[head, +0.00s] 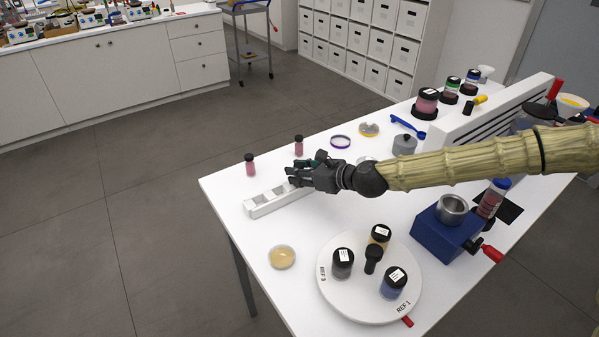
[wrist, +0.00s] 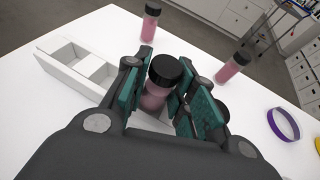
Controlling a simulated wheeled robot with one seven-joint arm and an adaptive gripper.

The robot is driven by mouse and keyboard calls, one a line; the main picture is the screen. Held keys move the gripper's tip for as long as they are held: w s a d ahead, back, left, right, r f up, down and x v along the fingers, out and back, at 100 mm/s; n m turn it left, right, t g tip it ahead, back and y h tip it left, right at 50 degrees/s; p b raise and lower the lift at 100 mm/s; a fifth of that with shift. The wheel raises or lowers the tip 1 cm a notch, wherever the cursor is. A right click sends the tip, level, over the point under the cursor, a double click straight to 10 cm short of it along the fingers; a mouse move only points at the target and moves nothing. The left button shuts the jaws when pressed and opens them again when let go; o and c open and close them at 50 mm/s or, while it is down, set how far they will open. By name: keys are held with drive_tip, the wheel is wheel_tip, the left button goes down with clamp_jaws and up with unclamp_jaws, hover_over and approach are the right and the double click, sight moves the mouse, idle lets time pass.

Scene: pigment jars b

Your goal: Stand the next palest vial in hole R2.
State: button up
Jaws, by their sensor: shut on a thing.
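My gripper (head: 294,175) is shut on a pink vial with a black cap, at the far side of the white rack (head: 262,208). In the wrist view the held vial (wrist: 156,94) stands between the teal finger pads of my gripper (wrist: 158,88). Its lower end is hidden, so I cannot tell whether it is in a hole. The rack (wrist: 72,70) shows empty square holes at the left; my gripper hides the rest. Two other pink vials stand on the table: one at the left (head: 250,166) and one farther right (head: 299,146). No hole labels are readable.
A round white turntable (head: 330,300) with several jars stands in front. A dish of tan powder (head: 282,257) lies near the rack. A blue block with a metal cup (head: 447,228) is at the right. A purple ring (head: 340,142) lies behind my gripper.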

drive_tip(key=shift+f, duration=0.3)
drive_tip(key=o, duration=1)
drive_tip(key=shift+r, duration=0.1)
drive_tip(key=v, duration=1.2)
